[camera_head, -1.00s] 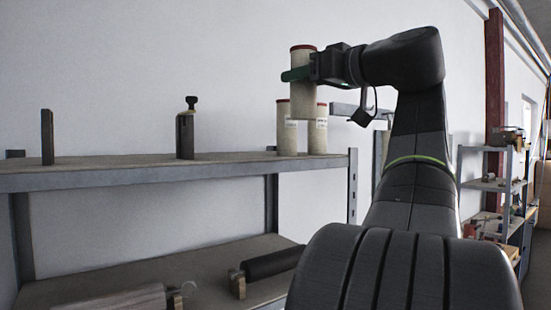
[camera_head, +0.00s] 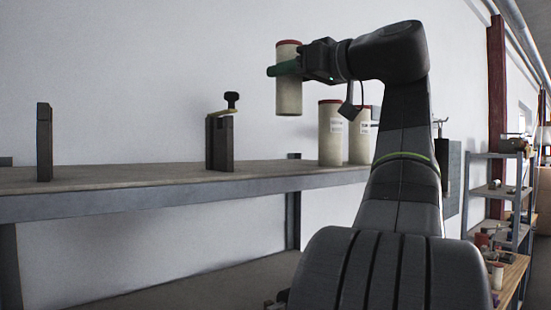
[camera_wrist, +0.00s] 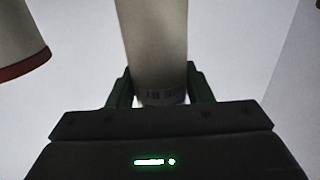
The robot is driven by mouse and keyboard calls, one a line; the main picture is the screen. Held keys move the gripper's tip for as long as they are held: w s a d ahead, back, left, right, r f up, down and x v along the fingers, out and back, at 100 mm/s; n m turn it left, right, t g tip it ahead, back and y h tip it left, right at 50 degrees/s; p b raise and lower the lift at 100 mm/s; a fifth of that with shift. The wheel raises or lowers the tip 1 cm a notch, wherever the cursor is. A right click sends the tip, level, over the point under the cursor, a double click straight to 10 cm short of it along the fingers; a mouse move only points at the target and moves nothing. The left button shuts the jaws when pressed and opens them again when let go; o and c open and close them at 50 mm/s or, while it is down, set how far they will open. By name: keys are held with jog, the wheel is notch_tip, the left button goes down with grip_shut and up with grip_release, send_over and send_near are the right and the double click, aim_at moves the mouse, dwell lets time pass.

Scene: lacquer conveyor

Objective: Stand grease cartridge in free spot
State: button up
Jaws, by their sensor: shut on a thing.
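My gripper (camera_head: 285,69) is shut on a cream grease cartridge (camera_head: 289,100) with a red cap, held upright above the shelf (camera_head: 130,179). The wrist view shows the cartridge (camera_wrist: 155,45) between the two green fingers, with printing low on its visible side. Two similar cartridges stand on the shelf to the right of the held one: a nearer cartridge (camera_head: 330,140) and another cartridge (camera_head: 359,145), partly hidden by my arm. A red-ended cartridge (camera_wrist: 20,40) shows at the upper left of the wrist view.
A dark upright block with a knob-topped clamp (camera_head: 220,140) stands on the shelf left of the held cartridge. Another dark post (camera_head: 44,142) stands farther left. The shelf top between the clamp block and the standing cartridges looks bare. A small shelf rack (camera_head: 495,190) is far right.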

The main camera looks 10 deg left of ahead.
aim_at(300, 102)
jog(key=shift+s+d+f, duration=0.1)
jog(key=shift+d+f, duration=0.1)
jog(key=shift+f, duration=0.15)
jog(key=f, duration=0.5)
jog(key=shift+s+d+f, duration=0.1)
jog(key=shift+s+d, duration=0.05)
jog(key=shift+d, duration=0.05)
jog(key=shift+f, duration=1.85)
jog(key=shift+f, duration=0.1)
jog(key=shift+f, duration=0.15)
jog(key=o, duration=1.2)
